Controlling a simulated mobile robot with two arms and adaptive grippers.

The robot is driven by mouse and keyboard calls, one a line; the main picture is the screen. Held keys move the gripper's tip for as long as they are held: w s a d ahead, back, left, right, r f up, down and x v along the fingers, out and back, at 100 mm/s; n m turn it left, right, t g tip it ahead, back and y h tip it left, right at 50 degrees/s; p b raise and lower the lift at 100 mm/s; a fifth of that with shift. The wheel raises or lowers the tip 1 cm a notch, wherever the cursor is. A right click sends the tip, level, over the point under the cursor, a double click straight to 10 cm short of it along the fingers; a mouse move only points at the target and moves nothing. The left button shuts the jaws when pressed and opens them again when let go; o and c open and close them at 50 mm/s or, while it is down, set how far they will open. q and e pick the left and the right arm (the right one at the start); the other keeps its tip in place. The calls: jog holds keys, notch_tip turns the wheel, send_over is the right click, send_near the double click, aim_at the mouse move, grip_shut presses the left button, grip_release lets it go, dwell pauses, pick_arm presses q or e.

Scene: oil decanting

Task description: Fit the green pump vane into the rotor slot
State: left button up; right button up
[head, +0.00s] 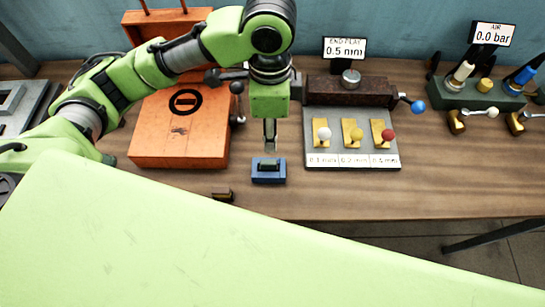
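A small dark green piece, which looks like the pump vane (269,165), lies on a blue block (268,178) on the wooden bench. My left gripper (270,150) points straight down just above and behind it, with its fingertips seeming clear of the piece. The fingers are small here, and I cannot tell how far apart they are. The orange pump housing (152,140) lies to the left. A dark round part, which looks like the rotor (186,94), sits in its face with a short slot-like mark. My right gripper is not in view.
A grey plate (350,147) with white, yellow and red knobbed gauges stands to the right, below an "END PLAY 0.5 mm" sign (344,48). A green valve block (479,96) is at far right. A small dark piece (222,196) lies near the front edge.

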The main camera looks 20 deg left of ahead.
pick_arm(q)
send_over(268, 162)
jog(key=f, duration=0.8)
jog(key=shift+s+d, duration=0.1)
jog(key=shift+d, duration=0.2)
jog(key=shift+a+f+p, duration=0.1)
jog(key=shift+f+p, duration=0.4)
jog(key=shift+f, duration=0.05)
jog(key=f, duration=0.1)
jog(key=f+p, duration=0.1)
jog(key=f, duration=0.1)
jog(key=shift+a+f, duration=0.2)
jog(key=shift+f, duration=0.45)
grip_shut()
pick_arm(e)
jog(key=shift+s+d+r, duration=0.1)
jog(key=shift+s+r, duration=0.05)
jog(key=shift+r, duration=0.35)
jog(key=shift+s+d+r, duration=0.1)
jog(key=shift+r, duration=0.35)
